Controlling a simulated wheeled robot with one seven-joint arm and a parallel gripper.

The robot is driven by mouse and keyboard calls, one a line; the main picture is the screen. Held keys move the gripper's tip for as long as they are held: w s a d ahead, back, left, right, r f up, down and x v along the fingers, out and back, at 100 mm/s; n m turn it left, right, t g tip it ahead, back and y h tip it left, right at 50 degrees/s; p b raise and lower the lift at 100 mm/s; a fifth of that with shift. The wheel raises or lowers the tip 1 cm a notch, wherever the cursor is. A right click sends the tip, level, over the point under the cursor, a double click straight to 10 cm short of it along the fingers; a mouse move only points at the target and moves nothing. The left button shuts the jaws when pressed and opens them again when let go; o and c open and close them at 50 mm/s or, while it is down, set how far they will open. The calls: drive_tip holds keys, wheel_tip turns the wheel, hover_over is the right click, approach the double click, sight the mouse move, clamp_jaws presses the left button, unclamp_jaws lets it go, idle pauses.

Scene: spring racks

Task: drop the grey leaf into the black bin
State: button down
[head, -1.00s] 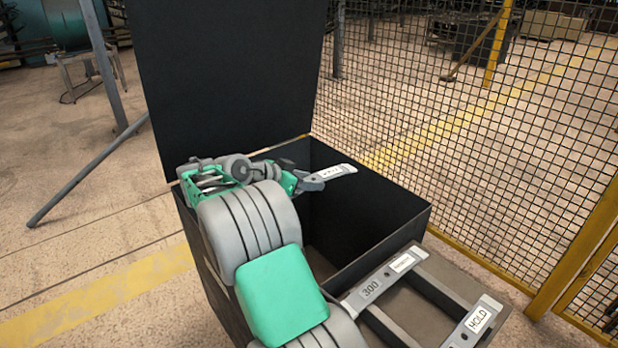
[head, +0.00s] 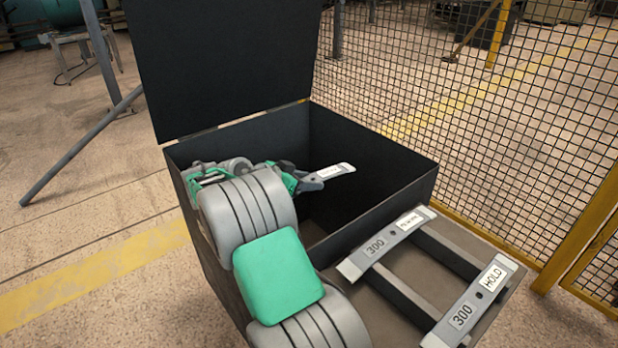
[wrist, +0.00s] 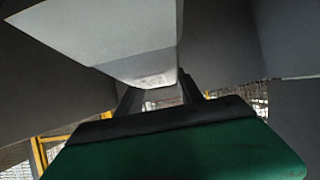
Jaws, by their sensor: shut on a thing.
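The grey leaf (head: 333,172) is a short flat bar with a white label, its lettering too small to read. My gripper (head: 312,182) is shut on its left end, and the leaf sticks out to the right. It also shows large and close in the wrist view (wrist: 120,35), running out from between the fingers (wrist: 160,95). The black bin (head: 400,195) is a big open box with its lid (head: 225,60) standing up at the back. My gripper and the leaf are over the bin's opening, near or below rim level. Most of the bin's floor is hidden.
A rack (head: 420,270) stands against the bin's front right side, with two labelled grey leaves lying across its dark rails: one nearer the bin (head: 385,246), one farther right (head: 470,308). A mesh fence (head: 480,130) with yellow posts runs behind and to the right.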

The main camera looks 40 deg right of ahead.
idle(0.3)
drive_tip(key=c, duration=0.9)
unclamp_jaws()
drive_tip(key=shift+c, duration=0.2)
drive_tip(key=shift+o, duration=1.3)
drive_tip(key=shift+f, duration=0.25)
drive_tip(key=p+v, duration=0.1)
drive_tip(key=v, duration=0.7)
drive_tip(key=shift+p, duration=0.4)
drive_tip(key=shift+d, duration=0.1)
